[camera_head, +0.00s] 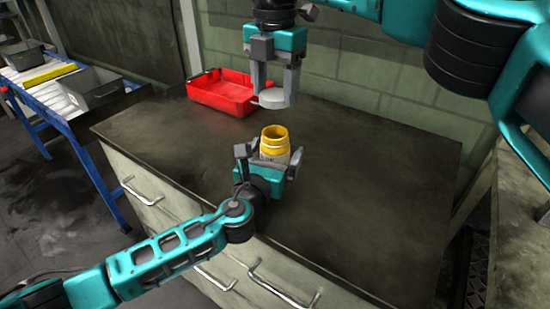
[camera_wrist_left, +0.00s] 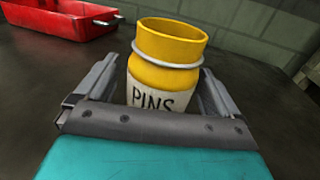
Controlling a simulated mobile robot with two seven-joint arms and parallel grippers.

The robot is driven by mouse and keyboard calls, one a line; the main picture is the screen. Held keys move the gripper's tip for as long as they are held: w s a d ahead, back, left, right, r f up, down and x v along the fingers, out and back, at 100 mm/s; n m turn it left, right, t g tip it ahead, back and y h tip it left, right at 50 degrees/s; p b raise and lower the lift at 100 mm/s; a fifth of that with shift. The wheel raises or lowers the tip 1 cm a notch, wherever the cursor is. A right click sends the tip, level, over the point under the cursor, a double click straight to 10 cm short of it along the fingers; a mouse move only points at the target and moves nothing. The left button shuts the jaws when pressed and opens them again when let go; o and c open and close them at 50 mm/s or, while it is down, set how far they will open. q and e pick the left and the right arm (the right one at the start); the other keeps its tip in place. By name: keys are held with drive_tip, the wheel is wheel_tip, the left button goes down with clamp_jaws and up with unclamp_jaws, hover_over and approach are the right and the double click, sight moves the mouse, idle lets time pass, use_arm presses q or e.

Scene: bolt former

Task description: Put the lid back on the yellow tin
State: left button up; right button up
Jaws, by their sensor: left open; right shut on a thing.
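The yellow tin (camera_head: 275,143) stands upright and open-topped on the dark worktop. In the left wrist view the tin (camera_wrist_left: 168,62) shows a pale label reading "PINS" and a raised ring below its rim. My left gripper (camera_head: 268,160) is open, with its fingers on either side of the tin; I cannot tell whether they touch it. My right gripper (camera_head: 276,95) is above and slightly behind the tin, pointing down. It is shut on a grey round lid (camera_head: 272,98), held clear of the tin.
A red tray (camera_head: 222,93) stands on the worktop behind and left of the tin, close to my right gripper. The worktop (camera_head: 385,165) is clear to the right. A green block wall rises behind. A blue-framed table with a grey bin (camera_head: 95,90) stands at far left.

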use_arm(q)
drive_tip(key=shift+c, duration=0.2)
drive_tip(key=c, duration=1.5)
drive_tip(key=shift+o, duration=0.2)
use_arm(e)
drive_tip(key=shift+f, duration=2.5)
drive_tip(key=shift+f, duration=0.9)
drive_tip(key=shift+f, duration=0.5)
